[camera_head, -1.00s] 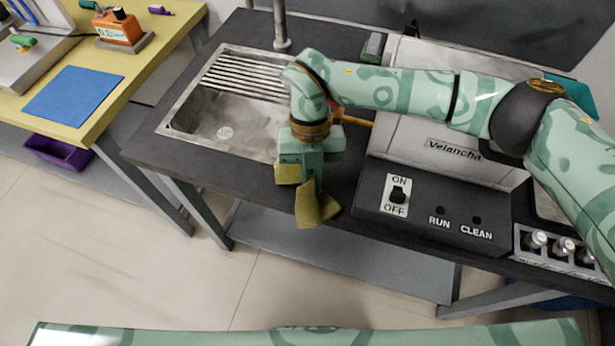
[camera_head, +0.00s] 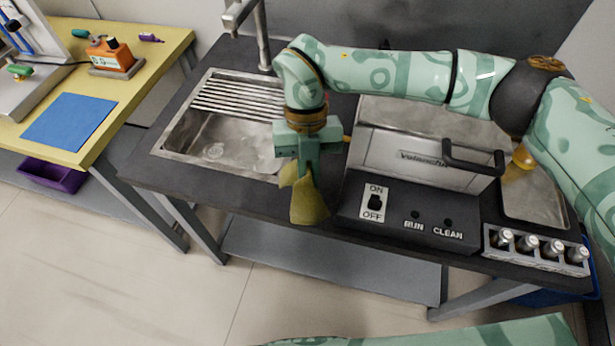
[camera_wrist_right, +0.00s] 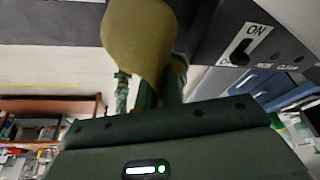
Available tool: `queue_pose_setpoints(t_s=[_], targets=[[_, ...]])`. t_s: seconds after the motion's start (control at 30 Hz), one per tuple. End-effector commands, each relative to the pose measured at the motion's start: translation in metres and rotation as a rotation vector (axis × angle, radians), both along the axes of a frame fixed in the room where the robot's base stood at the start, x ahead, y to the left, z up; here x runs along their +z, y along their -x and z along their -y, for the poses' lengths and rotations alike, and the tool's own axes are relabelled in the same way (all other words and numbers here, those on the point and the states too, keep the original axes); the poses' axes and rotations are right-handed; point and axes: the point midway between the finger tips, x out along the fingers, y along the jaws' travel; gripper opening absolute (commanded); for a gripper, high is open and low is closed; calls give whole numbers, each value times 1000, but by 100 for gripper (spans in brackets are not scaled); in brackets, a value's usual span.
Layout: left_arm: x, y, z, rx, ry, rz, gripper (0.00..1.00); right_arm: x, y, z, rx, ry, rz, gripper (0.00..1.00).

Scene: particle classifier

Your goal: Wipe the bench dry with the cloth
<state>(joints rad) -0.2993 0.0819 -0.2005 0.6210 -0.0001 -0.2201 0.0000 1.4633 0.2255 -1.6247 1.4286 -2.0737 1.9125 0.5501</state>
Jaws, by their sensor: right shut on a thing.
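My right gripper (camera_head: 303,172) is shut on a yellow-olive cloth (camera_head: 310,205), which hangs down from the fingers in folds. The cloth is in front of the dark bench (camera_head: 240,193), between the sink and the machine, by the bench's front edge. I cannot tell whether it touches the bench top. In the right wrist view the cloth (camera_wrist_right: 140,40) bulges out from the fingers and hides their tips. No wet patch on the bench can be made out. My left gripper is not in view.
A steel sink (camera_head: 175,150) with a ribbed drainer lies left of the cloth, with a tap (camera_head: 262,40) behind. The Velancha machine (camera_head: 420,225) stands close on the right, with a rack of vials (camera_head: 540,252) beyond. A yellow table (camera_head: 150,60) with a blue mat (camera_head: 70,121) is at far left.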

Motion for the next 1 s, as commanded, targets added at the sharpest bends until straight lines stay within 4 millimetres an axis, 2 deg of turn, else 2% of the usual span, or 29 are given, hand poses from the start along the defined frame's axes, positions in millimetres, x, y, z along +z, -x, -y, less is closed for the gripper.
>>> queue_pose_setpoints(t_s=[0.1, 0.4, 1.0], targets=[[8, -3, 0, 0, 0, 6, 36, 12, 0, 1, -2, 0, 2, 0], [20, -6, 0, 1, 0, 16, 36, 28, 0, 3, -6, 0, 2, 0], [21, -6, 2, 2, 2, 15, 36, 29, 0, 3, -7, -1, 0, 0]])
